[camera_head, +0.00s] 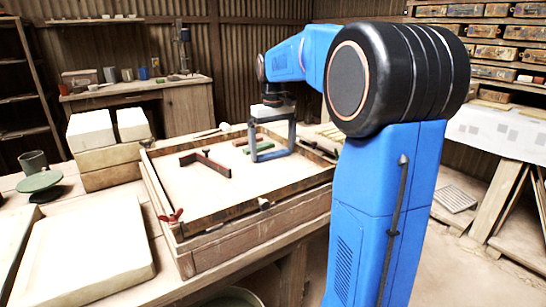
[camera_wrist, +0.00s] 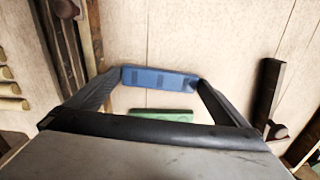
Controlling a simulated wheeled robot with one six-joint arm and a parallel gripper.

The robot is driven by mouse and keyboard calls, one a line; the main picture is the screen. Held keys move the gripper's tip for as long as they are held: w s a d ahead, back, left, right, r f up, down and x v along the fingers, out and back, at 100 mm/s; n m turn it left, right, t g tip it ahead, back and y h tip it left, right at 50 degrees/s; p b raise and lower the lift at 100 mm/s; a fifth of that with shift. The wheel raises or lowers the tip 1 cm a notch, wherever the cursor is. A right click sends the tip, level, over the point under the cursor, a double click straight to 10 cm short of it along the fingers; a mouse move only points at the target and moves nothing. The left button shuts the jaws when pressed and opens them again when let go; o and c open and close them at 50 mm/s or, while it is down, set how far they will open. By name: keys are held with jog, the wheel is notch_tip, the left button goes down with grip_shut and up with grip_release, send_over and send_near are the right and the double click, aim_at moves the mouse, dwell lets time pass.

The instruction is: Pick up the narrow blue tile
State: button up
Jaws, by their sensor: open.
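The narrow blue tile (camera_wrist: 160,78) lies on the pale board in the wrist view, its length running across between my fingertips. My gripper (camera_wrist: 159,80) is open, with one finger close to each end of the tile; I cannot tell whether either touches it. In the head view my gripper (camera_head: 271,154) points down at the back right of the framed board, low over its surface. A green tile (camera_wrist: 160,115) lies nearer the palm, parallel to the blue one. Its lower edge is partly hidden by my gripper.
The board has a raised wooden frame (camera_head: 222,208). A dark red angled bar (camera_head: 205,163) stands on it to the left of my gripper. In the wrist view a dark bar with a knob (camera_wrist: 268,95) is on the right. Pale blocks (camera_head: 92,131) stand left of the frame.

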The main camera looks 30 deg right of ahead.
jog(key=c, duration=0.8)
jog(key=shift+r, duration=0.1)
